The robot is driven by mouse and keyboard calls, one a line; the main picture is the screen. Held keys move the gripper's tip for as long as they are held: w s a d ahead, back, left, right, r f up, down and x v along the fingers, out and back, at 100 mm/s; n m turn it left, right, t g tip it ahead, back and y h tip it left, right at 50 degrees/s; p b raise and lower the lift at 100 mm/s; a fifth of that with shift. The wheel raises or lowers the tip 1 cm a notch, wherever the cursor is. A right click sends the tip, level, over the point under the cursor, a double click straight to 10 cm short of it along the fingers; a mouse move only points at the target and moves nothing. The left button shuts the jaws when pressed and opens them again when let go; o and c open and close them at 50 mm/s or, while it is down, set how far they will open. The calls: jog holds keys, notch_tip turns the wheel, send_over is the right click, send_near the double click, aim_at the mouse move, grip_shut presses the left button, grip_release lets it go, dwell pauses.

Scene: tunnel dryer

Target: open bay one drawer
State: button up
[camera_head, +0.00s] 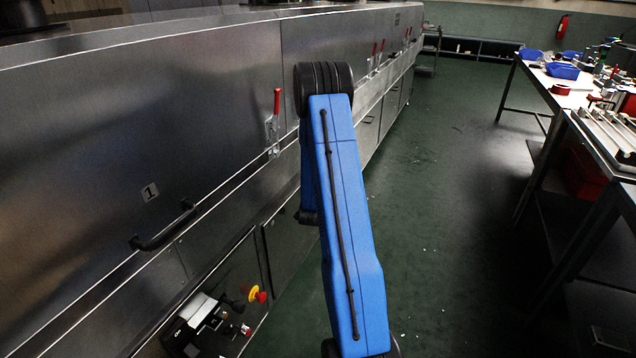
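The bay one panel (100,140) is a large brushed-steel front on the dryer at left, marked with a small "1" plate (150,192). A black bar handle (160,238) sits below and right of the plate. A red-handled latch clamp (275,125) stands at the panel's right end. The panel looks shut, flush with its neighbour. My blue arm rises in the middle of the picture, to the right of the handle and apart from it. My gripper does not show.
Below the panel, a control box (200,325) with a yellow-and-red button (257,293) sticks out. More red-handled clamps (374,55) line the dryer farther back. A workbench (590,110) with blue bins (562,71) stands at right. The green floor (440,190) between is largely clear.

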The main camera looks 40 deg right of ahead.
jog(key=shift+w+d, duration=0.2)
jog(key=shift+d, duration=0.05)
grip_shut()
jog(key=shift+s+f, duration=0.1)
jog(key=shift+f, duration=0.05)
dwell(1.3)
